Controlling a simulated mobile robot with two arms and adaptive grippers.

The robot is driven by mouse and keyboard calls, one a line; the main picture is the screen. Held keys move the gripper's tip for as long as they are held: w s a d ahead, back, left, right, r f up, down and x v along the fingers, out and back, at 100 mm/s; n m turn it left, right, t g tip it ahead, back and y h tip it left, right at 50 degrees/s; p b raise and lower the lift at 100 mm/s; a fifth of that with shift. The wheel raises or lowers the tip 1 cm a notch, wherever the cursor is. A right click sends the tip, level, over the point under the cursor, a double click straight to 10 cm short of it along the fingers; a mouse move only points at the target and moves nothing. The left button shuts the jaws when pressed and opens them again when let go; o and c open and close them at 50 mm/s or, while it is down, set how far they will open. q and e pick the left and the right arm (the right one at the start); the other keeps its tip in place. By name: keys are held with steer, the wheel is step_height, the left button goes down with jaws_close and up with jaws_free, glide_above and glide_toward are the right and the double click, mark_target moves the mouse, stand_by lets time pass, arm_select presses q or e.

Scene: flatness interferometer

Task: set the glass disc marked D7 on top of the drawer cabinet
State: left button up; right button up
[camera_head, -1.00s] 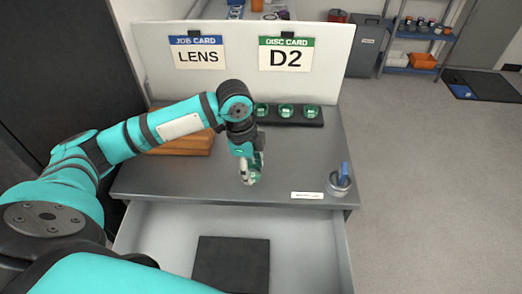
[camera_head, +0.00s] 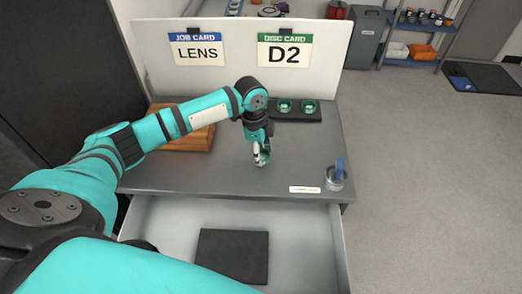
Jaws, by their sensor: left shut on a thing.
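My left gripper (camera_head: 261,163) is low over the grey top of the drawer cabinet (camera_head: 225,178), right of its middle. It is shut on a small greenish glass disc (camera_head: 266,153), mostly hidden by the fingers. I cannot read a mark on it, nor tell if it touches the top. Two more green glass discs, one (camera_head: 284,106) beside the other (camera_head: 310,106), stand in a black rack (camera_head: 299,117) at the back. My arm covers the rack's left part. My right gripper is not in view.
The drawer (camera_head: 165,230) is open, with a dark mat (camera_head: 232,256) inside. An orange-brown box (camera_head: 185,142) sits behind my arm. A cup with a blue item (camera_head: 334,179) and a white label (camera_head: 305,190) are at front right. A panel bears cards "LENS" (camera_head: 196,54) and "D2" (camera_head: 284,55).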

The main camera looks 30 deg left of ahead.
arm_select(q)
steer(key=shift+f, duration=0.1)
steer(key=o, duration=1.1)
steer(key=shift+o, duration=0.2)
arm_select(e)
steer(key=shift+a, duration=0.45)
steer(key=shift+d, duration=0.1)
arm_select(q)
steer(key=shift+r, duration=0.4)
step_height(320, 180, up, 11)
steer(key=a+b, duration=0.1)
steer(key=shift+s+a+r+b, duration=0.2)
steer(key=shift+a+b, duration=0.05)
steer(key=shift+b, duration=0.1)
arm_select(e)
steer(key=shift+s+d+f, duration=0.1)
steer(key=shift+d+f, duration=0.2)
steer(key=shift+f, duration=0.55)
